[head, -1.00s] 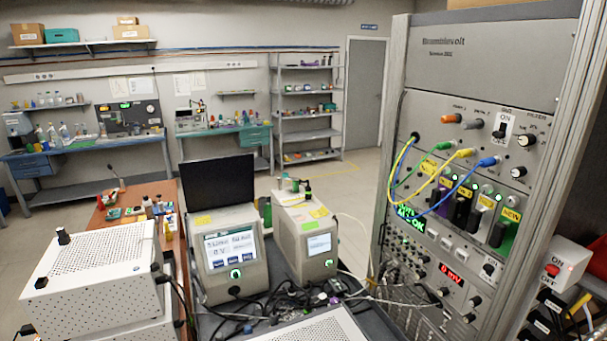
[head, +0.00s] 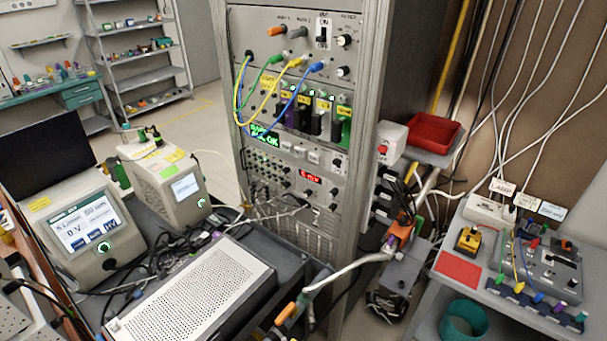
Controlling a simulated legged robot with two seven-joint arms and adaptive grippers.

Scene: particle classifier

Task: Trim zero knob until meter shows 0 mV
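The meter is a small red digital display (head: 311,178) in the lower part of the grey instrument rack (head: 362,120), right of centre in the head view. Its digits are small now; they look like 0 mV, but I cannot read them surely. Small dark knobs (head: 335,191) sit beside and below the display. Their labels are too small to read, so I cannot tell which one is the zero knob. Neither of my grippers is in view.
A perforated white-topped box (head: 195,292) and loose cables lie on the dark cart before the rack. Patch cables hang before the rack.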

